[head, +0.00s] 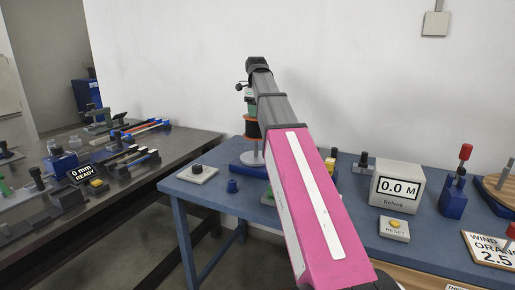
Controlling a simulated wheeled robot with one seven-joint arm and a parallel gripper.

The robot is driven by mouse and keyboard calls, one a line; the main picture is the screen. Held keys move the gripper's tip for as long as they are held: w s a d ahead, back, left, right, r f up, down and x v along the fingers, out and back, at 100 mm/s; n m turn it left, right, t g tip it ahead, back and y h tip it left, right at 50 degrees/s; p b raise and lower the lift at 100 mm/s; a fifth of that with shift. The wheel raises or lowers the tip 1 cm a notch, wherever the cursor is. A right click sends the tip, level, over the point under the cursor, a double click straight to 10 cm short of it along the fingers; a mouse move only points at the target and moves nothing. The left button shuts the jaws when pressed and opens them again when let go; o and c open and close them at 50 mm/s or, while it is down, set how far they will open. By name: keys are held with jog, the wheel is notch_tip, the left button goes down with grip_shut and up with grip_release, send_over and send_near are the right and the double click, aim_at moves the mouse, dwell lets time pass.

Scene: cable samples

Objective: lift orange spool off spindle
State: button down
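The orange spool (252,131) shows in the head view as a small orange-brown piece left of my arm. A pale spindle post (257,153) shows below it, above a blue base (245,165) on the blue table. The pink and grey arm reaches away from the camera and hides the right side of the spool and base. Parts of my gripper (250,97) show just above the spool, small and mostly hidden. The fingertips are not clear, so I cannot tell whether they touch the spool.
On the blue table (190,187) stand a white-based button (198,173), a small blue part (232,186), a 0.0 M readout box (398,187), a reset button (394,229) and a red-handled blue block (457,190). A cluttered dark bench (120,205) stands left. A white wall is behind.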

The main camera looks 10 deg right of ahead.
jog(key=shift+r, duration=0.2)
jog(key=shift+r, duration=1)
jog(key=shift+s, duration=0.1)
